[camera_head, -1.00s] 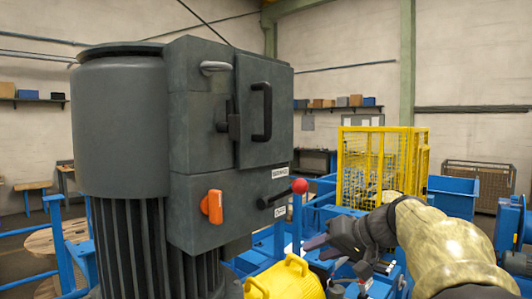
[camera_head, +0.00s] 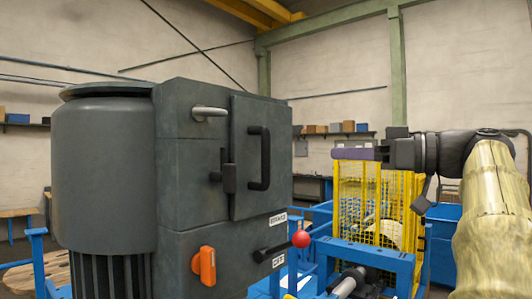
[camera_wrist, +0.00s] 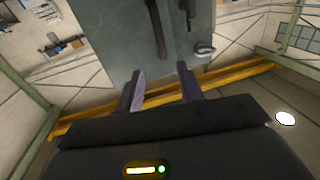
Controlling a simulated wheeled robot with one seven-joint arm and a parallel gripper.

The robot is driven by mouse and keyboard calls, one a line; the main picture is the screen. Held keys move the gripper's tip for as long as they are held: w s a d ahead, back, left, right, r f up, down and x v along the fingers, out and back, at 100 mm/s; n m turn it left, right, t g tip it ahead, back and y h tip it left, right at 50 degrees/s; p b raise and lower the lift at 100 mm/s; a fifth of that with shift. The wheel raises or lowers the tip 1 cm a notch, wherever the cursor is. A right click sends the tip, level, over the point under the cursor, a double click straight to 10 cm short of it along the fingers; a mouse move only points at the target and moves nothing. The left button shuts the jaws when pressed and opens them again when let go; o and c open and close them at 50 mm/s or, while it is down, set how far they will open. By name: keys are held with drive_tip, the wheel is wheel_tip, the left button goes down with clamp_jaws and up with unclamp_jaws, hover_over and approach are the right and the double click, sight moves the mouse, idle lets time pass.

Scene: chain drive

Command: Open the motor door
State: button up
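The motor (camera_head: 105,180) is a large dark grey unit at the left of the head view. Its door (camera_head: 258,160) is on the box's right face and looks shut. The door carries a black bar handle (camera_head: 264,158) and a black latch (camera_head: 229,178). My gripper (camera_head: 355,154) is raised to the right of the door, apart from it, with purple fingers. In the wrist view my gripper (camera_wrist: 162,88) has its two fingers spread with nothing between them. The door handle (camera_wrist: 156,28) and a grey metal loop (camera_wrist: 203,50) show beyond the fingertips.
An orange switch (camera_head: 204,266) and a red-knobbed lever (camera_head: 300,239) sit on the box below the door. A yellow mesh cage (camera_head: 375,200) and blue frames (camera_head: 370,255) stand behind and below my gripper. Free air lies between gripper and door.

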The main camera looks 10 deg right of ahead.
drive_tip(key=p, duration=0.6)
hover_over(267, 183)
drive_tip(key=shift+w+d+r, duration=0.1)
drive_tip(key=shift+w+d, duration=0.15)
drive_tip(key=shift+d, duration=0.05)
drive_tip(key=shift+w+a, duration=0.25)
drive_tip(key=shift+w, duration=0.05)
drive_tip(key=shift+s, duration=0.1)
drive_tip(key=shift+c, duration=0.5)
clamp_jaws()
